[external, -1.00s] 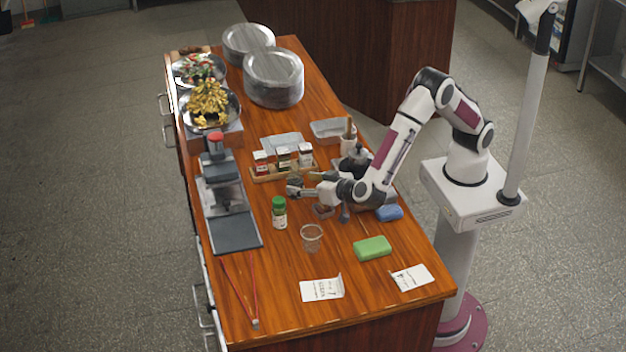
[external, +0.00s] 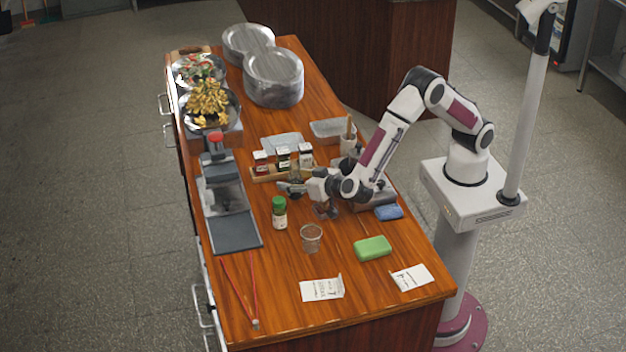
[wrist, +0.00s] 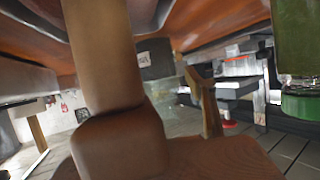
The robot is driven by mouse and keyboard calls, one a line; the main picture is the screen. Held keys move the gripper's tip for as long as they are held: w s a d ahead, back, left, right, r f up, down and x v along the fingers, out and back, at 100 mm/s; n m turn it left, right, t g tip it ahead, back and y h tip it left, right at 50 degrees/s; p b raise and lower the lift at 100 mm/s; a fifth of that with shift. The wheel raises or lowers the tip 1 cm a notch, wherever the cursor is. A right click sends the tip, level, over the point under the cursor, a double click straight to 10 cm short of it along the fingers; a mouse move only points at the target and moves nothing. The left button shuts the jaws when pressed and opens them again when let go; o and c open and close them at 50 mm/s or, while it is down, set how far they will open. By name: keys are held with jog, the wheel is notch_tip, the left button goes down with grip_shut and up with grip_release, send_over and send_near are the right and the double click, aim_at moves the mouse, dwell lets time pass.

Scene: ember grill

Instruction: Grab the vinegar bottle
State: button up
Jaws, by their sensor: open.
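A small bottle with a green cap and white label (external: 279,213) stands upright on the wooden counter. I cannot read whether it is the vinegar bottle. My gripper (external: 291,189) is open, low over the counter, just behind this bottle and apart from it. The fingers point left, and the space between them is hard to see. Close to the gripper, by the jar rack, is a slim olive-brown shape (external: 295,172) too small to identify. The wrist view looks upside down; a large brown form (wrist: 105,80) fills its middle, and a green object (wrist: 305,104) shows at its right edge.
A rack of spice jars (external: 283,160) stands behind my gripper. A clear cup (external: 311,238), green sponge (external: 373,248) and blue block (external: 389,212) are in front and right. A grey press (external: 222,195) stands left. The front counter has free room.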

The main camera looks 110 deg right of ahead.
dwell(0.4)
jog(key=c, duration=1.4)
jog(key=shift+r, duration=0.35)
jog(key=shift+r, duration=4.6)
jog(key=shift+r, duration=0.1)
